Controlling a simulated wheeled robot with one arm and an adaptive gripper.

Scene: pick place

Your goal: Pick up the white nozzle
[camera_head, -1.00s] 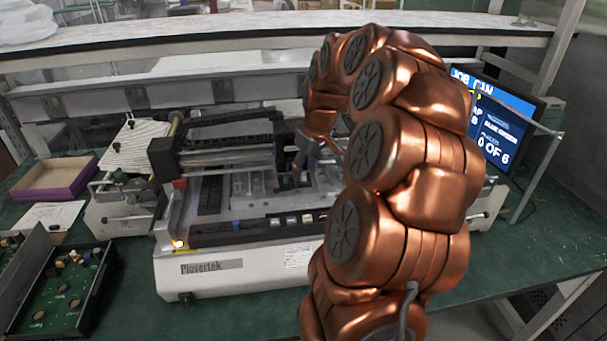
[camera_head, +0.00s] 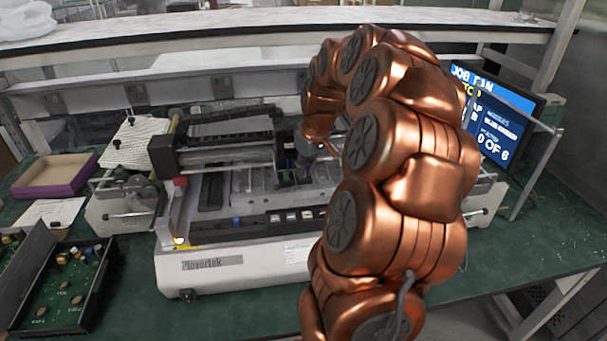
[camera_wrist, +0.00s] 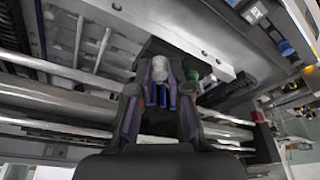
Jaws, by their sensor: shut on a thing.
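In the wrist view my gripper (camera_wrist: 160,70) has its two dark fingers closed around a small whitish piece, which looks like the white nozzle (camera_wrist: 160,63). A green part (camera_wrist: 192,75) sits just right of the fingertips. In the head view my gripper (camera_head: 304,150) is over the middle of the white machine (camera_head: 230,270), by its dark carriage. The nozzle is too small and too covered to make out there. I cannot tell whether it is clear of its seat.
The machine's metal rails (camera_wrist: 60,125) and grey crossbar (camera_wrist: 150,25) lie close around the gripper. A purple-edged box (camera_head: 50,178) and a tray of circuit boards (camera_head: 65,285) stand at left. A monitor (camera_head: 495,115) is at right. Green tabletop (camera_head: 500,265) is free at front right.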

